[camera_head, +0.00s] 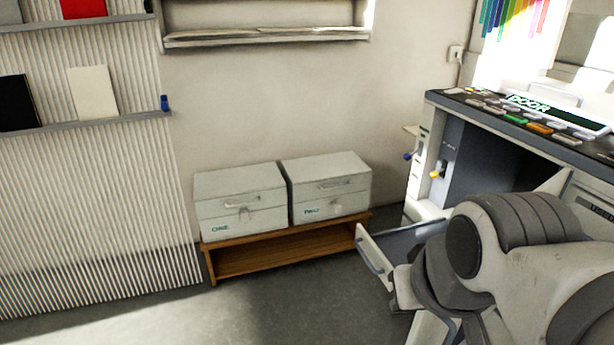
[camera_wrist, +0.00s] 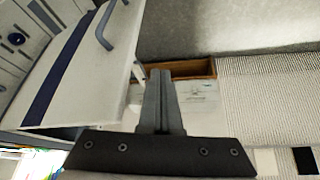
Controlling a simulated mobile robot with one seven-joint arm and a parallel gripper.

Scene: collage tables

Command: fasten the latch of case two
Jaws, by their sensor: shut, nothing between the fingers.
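My gripper (camera_wrist: 160,72) is shut and empty in the wrist view, in the air well away from the cases. In the head view my arm fills the lower right, and the fingers cannot be made out. In the wrist view a case front shows beyond the fingers, partly hidden; I cannot tell which.
The low wooden bench (camera_head: 240,266) stands against the wall. A pulled-out drawer (camera_head: 372,262) with a handle juts from the cabinet (camera_head: 428,185) beside my arm; its handle shows in the wrist view (camera_wrist: 104,28). Grey floor (camera_head: 300,305) in front of the bench is clear.

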